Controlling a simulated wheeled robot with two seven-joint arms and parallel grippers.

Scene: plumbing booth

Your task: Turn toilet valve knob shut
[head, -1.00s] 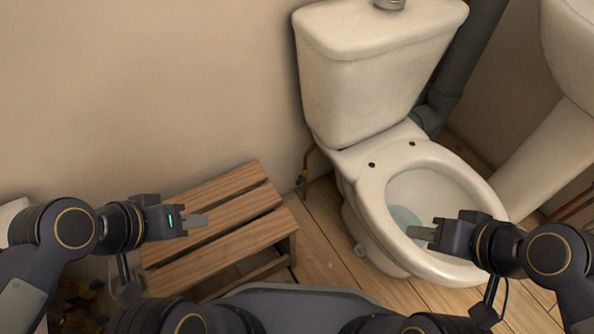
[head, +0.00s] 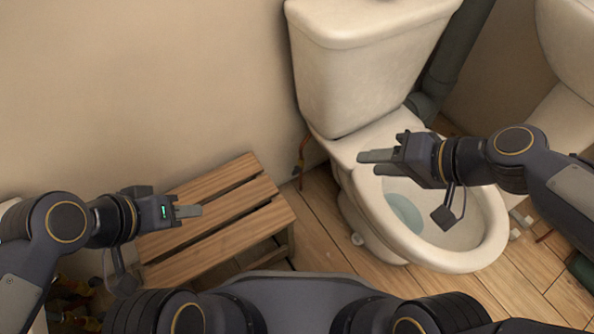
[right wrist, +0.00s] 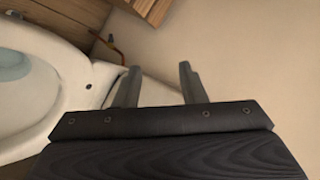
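The white toilet (head: 360,75) stands at centre right of the head view, its seat (head: 490,230) partly behind my right arm. A thin copper pipe (head: 301,158) with a small fitting rises at the wall left of the toilet; the valve knob is too small to make out. The pipe also shows in the right wrist view (right wrist: 113,43), beyond the fingers. My right gripper (head: 362,162) is above the left back of the bowl, its fingers pointing left and apart with nothing between them. My left gripper (head: 198,211) is over the wooden bench, empty; its finger gap cannot be judged.
A slatted wooden bench (head: 215,215) stands against the wall, left of the pipe. A white basin (head: 570,45) and its pedestal are at the right. A dark drain pipe (head: 455,60) runs behind the toilet. Wooden floor (head: 318,220) lies open between bench and toilet.

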